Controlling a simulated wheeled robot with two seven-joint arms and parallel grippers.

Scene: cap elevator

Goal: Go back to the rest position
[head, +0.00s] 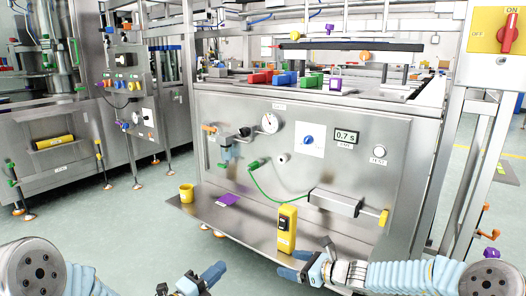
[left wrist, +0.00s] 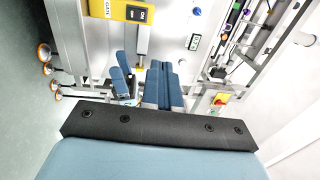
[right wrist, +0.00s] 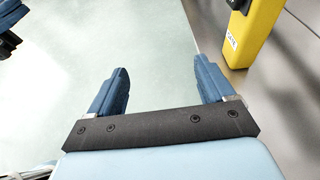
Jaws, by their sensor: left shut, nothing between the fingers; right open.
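My left gripper (head: 208,278) is low in the head view, in front of the machine's shelf. In the left wrist view its two blue fingers (left wrist: 165,84) are together with nothing between them. My right gripper (head: 288,264) is to its right, near the shelf's front edge and just below the yellow switch box (head: 287,228). In the right wrist view its fingers (right wrist: 163,82) are spread and empty, with pale floor between them. The switch box (right wrist: 256,30) stands upright on the shelf, apart from the right fingers. Neither gripper touches anything visible.
The steel shelf (head: 245,228) carries a yellow cup (head: 187,193) and a purple piece (head: 228,199). Red (head: 260,77), blue and green blocks lie on the machine top. A red rotary switch (head: 509,33) is at upper right. Green floor (head: 110,235) is open at left.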

